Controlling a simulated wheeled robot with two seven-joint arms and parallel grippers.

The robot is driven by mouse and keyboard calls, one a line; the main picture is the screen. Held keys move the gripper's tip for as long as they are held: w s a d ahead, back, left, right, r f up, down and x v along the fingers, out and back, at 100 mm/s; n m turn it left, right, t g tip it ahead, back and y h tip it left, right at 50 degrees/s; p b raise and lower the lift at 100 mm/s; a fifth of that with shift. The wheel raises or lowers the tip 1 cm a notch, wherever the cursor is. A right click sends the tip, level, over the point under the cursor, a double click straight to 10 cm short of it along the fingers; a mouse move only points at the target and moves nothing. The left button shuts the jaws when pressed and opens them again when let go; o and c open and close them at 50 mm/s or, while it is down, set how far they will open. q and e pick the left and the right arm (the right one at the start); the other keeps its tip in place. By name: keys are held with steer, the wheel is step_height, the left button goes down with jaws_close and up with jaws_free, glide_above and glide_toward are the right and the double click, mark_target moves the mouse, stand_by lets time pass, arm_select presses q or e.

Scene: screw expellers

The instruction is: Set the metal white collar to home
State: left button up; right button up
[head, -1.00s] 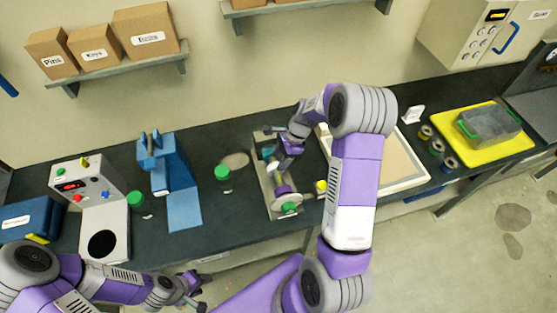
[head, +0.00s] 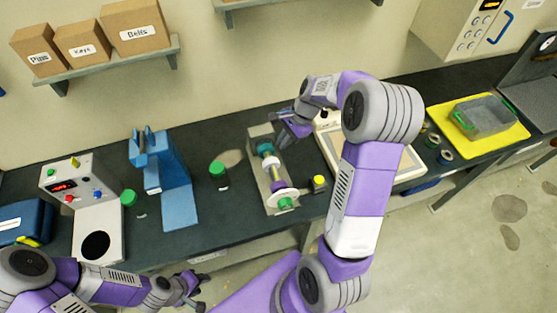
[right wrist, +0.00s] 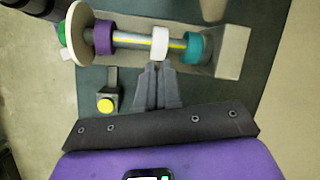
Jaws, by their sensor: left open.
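The screw expeller (head: 257,137) stands mid-bench. The white collar (right wrist: 160,44) sits around its shaft near the teal collar (right wrist: 199,47), with a short yellow stretch of shaft between them. The white collar also shows in the head view (head: 271,162). The purple collar (right wrist: 104,38) sits at the other end, beside a pale disc (right wrist: 79,31). My right gripper (right wrist: 158,66) looks shut and empty, with its fingertips lined up with the white collar in the wrist view. My left gripper (head: 193,287) is open and empty, low at the left.
A yellow button box (head: 319,184) stands right of the expeller. A framed tray (head: 400,180) and a yellow mat (head: 520,135) lie to the right.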

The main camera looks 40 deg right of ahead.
mark_target(271, 165)
steer(key=n+b, duration=0.1)
steer(key=n, duration=0.1)
steer(key=s+n+t+b, duration=0.1)
steer(key=n, duration=0.2)
steer(key=s+n+b, duration=0.1)
steer(key=n+b, duration=0.1)
steer(key=shift+s+a+r+n, duration=0.2)
steer(key=shift+r+n, duration=0.2)
jaws_close()
steer(key=s+a+f+n+t+h+b, duration=0.15)
steer(key=s+n+b, duration=0.35)
steer(key=n, duration=0.7)
steer(key=s+a+n+t+b, duration=0.2)
steer(key=s+n+t+b, duration=0.15)
steer(key=n+b, duration=0.55)
steer(key=w+f, duration=0.1)
steer(key=f, duration=0.1)
steer(key=w+a+f+n, duration=0.1)
steer(key=w+f, duration=0.1)
steer(key=w+f+n+g, duration=0.1)
steer(key=f, duration=0.2)
steer(key=shift+w+a, duration=0.25)
steer(key=shift+w, duration=0.1)
steer(key=w, duration=0.1)
steer(key=w+d, duration=0.1)
steer(key=w, duration=0.1)
steer(key=shift+w+d, duration=0.1)
steer(key=shift+w, duration=0.5)
